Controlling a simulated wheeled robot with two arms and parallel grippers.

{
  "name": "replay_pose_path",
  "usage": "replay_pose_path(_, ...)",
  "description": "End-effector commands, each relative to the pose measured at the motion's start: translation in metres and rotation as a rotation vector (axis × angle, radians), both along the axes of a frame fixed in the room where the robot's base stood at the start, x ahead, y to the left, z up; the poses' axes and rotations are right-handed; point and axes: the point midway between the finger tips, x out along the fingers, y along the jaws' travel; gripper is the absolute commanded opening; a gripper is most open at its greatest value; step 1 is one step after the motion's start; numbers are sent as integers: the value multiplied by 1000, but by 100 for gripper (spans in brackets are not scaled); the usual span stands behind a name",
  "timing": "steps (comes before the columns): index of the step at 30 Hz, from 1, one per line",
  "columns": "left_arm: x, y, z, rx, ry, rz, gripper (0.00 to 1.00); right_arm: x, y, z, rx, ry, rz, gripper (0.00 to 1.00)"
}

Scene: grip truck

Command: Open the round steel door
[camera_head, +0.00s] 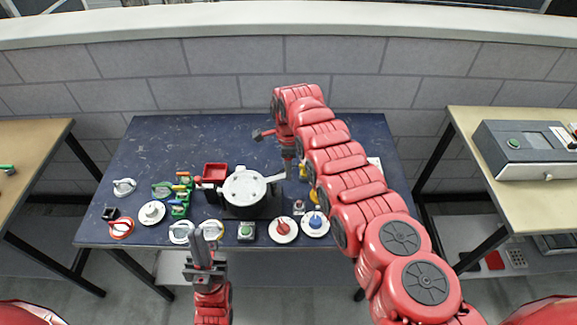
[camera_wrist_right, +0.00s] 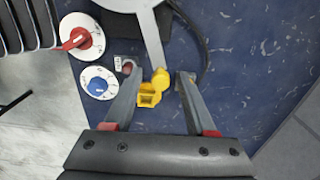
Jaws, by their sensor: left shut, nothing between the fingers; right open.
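The round steel door (camera_head: 243,186) lies flat over a dark housing on the blue table, with a light bar handle (camera_head: 274,178) reaching out to the right. In the right wrist view the door's edge (camera_wrist_right: 137,4) shows at the top, and its handle (camera_wrist_right: 152,38) points down toward the gap between my fingers. My right gripper (camera_wrist_right: 157,80) is open and empty, above the handle's end; contact cannot be told. In the head view my right gripper (camera_head: 289,164) is just right of the door, partly hidden by its arm. My left gripper (camera_head: 206,236) is shut and empty at the table's front edge.
A yellow part (camera_wrist_right: 150,93) sits below the handle's end. Red (camera_head: 283,228) and blue (camera_head: 315,222) dials and a green button (camera_head: 246,231) line the front. A red bin (camera_head: 215,171) and green-handled parts (camera_head: 180,200) are left of the door. The table's back is clear.

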Motion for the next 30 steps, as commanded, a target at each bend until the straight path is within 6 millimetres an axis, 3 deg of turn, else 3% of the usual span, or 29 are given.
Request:
replay_pose_path(12, 0, 0, -1, 0, 0, 0, 0, 1, 0, -5, 1, -4, 0, 54)
replay_pose_path(21, 0, 0, -1, 0, 0, 0, 0, 1, 0, -5, 1, -3, 0, 0)
replay_pose_path(30, 0, 0, -1, 0, 0, 0, 0, 1, 0, -5, 1, -3, 0, 0)
